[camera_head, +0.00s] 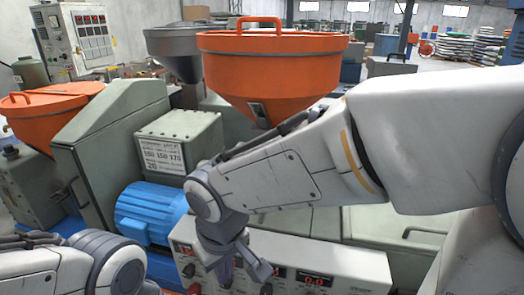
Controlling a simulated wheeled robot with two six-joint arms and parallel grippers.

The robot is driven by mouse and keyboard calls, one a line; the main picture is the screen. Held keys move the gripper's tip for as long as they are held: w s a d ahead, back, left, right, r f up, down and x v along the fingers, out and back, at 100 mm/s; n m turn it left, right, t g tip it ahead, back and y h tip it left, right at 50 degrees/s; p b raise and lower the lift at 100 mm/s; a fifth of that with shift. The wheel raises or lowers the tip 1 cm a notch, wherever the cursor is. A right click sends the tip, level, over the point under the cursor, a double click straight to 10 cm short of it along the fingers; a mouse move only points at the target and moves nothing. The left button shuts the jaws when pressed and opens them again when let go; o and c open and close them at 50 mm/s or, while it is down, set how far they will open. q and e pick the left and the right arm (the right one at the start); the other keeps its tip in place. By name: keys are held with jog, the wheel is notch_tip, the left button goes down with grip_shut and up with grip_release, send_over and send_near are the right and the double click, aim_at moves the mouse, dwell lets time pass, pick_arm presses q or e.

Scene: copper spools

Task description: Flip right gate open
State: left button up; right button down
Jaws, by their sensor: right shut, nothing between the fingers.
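My right arm reaches in from the right, and its gripper (243,272) points down in front of the white control panel (345,265). Its fingers are shut and hold nothing. A pale green cover (395,250) with a thin bar handle (424,231) lies behind the panel, below my right forearm. I cannot tell for sure whether this cover is the right gate. My arm hides part of the machine behind it. My left arm shows at the lower left, and its gripper is out of view.
An orange hopper (270,70) stands behind my right arm. A blue motor (150,212) and a green box with a label (182,140) are left of my right wrist. A tall green housing (110,140) and another orange hopper (45,112) stand further left.

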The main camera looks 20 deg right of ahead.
jog(key=w+d+r+m+t+h, duration=0.1)
jog(key=w+d+r+m, duration=0.2)
jog(key=w, duration=0.7)
jog(key=w+d+r+m+t+h+p, duration=0.1)
jog(key=w+d+r+m+t+h, duration=0.1)
jog(key=w+d, duration=0.6)
jog(key=w+d+r+m+t+h, duration=0.1)
jog(key=w+d+r+m, duration=0.4)
jog(key=w, duration=0.7)
jog(key=shift+d+m+t+h, duration=0.4)
jog(key=shift+t, duration=0.2)
jog(key=shift+w, duration=0.1)
jog(key=p+x, duration=0.3)
jog(key=x, duration=0.7)
jog(key=shift+f, duration=0.1)
